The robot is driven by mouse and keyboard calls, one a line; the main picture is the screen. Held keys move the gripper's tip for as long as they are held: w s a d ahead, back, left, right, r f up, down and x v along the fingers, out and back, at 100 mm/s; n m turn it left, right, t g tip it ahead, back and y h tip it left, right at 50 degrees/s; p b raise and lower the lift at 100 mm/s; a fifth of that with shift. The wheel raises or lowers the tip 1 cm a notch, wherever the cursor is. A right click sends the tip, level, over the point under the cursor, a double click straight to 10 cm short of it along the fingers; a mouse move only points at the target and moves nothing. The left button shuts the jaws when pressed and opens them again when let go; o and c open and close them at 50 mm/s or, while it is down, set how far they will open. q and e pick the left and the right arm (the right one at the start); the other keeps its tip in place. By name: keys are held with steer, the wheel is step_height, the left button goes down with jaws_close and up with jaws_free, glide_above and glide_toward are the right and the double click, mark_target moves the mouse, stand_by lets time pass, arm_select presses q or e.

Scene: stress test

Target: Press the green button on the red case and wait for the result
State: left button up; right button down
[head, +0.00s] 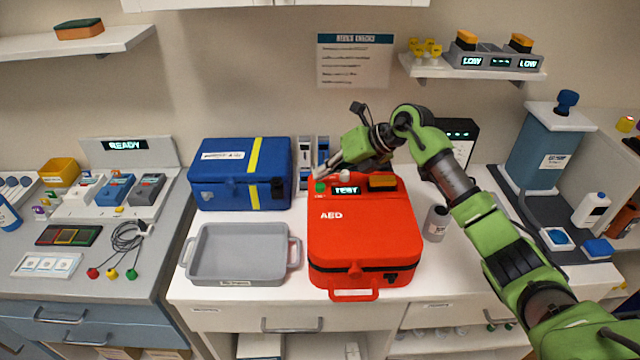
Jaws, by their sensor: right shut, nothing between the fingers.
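The red AED case (365,228) lies on the white counter in the middle of the head view. A green button (320,187) is at its far left corner, beside a small dark display (346,190) that reads "TEST". My right gripper (322,172) is shut and empty, with its fingertips just above the green button. I cannot tell whether the tips touch the button. My right arm reaches in from the lower right and bends over the case's far edge. My left gripper is not in view.
A grey tray (240,281) and a blue case (240,199) stand left of the red case. A small grey bottle (436,224) stands close on its right. A wall shelf (470,73) hangs above my arm.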

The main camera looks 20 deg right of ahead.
mark_target(323, 185)
steer(key=shift+r+p, duration=1.6)
steer(key=shift+r, duration=0.9)
